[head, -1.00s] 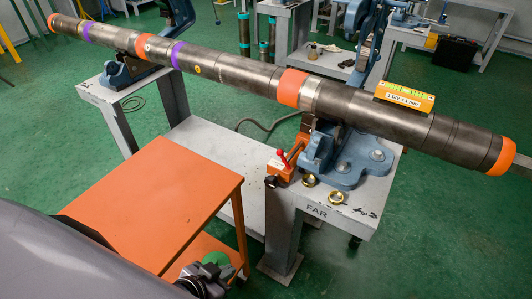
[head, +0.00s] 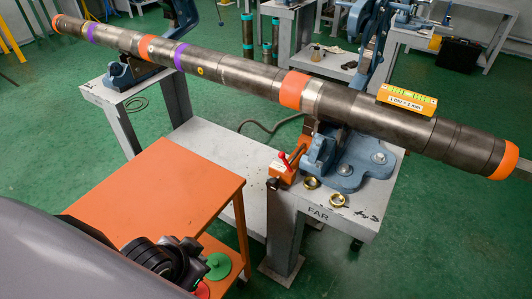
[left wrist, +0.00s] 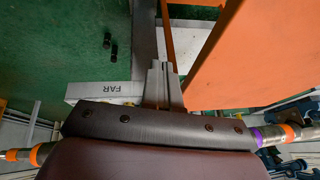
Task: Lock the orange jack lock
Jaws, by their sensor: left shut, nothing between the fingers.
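The orange jack lock (head: 281,173), a small block with a red-knobbed lever (head: 284,160), sits on the near edge of the grey stand marked FAR (head: 326,214), beside the blue vise base (head: 350,170). I cannot tell the exact lever position. In the left wrist view my left gripper (left wrist: 157,66) points toward the gap between that stand and the orange cart; its grey fingers are shut and empty. In the head view my left arm's dark end shows low at the left, apart from the lock; its fingers cannot be made out. I cannot make out the lock in the left wrist view. My right gripper is not in view.
A long steel pipe (head: 240,75) crosses the vises, with a yellow level (head: 408,99) on it. The orange cart (head: 150,195) stands left of the lock. Brass fittings (head: 312,183) lie by the lock. A green disc (head: 218,265) lies on the cart's lower shelf.

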